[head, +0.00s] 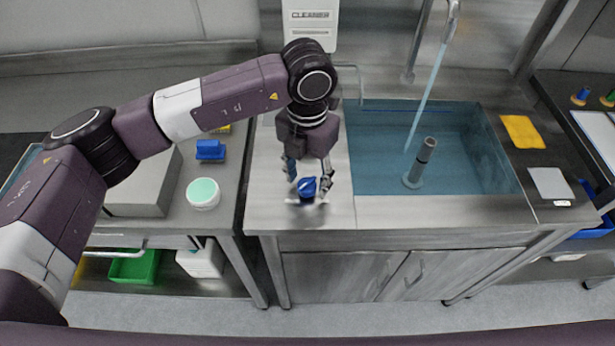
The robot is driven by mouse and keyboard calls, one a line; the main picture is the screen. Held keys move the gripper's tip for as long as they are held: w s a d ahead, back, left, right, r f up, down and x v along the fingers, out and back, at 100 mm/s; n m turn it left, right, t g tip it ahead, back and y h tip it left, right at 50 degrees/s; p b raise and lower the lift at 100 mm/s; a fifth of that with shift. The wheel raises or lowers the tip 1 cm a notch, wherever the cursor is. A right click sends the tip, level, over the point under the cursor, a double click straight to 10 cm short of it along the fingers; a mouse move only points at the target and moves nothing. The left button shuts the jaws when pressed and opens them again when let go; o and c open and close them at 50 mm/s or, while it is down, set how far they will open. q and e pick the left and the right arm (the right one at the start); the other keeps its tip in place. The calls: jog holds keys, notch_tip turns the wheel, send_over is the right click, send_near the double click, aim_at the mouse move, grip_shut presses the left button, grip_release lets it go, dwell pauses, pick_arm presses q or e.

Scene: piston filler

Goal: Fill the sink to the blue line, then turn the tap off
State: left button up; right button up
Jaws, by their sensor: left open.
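The sink (362,190) is set in the steel counter and holds bluish water (380,150). A stream of water (428,90) runs from the tap spout (453,9) into it. A grey upright pipe (424,158) stands in the water with its top above the surface. A blue knob (307,187) sits on the counter left of the sink. My left gripper (309,190) points down over the knob, open, with its fingers on either side; I cannot tell whether they touch it. My right gripper is not in view.
A white dispenser (310,20) is on the wall behind. Yellow (522,131) and grey (551,183) cloths lie right of the sink. A side table at left holds a white tub with a pale green top (203,193) and a blue item (210,150).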

aim_at(307, 184)
pick_arm(q)
notch_tip(307, 184, up, 12)
jog(key=shift+f, duration=0.15)
dwell(0.7)
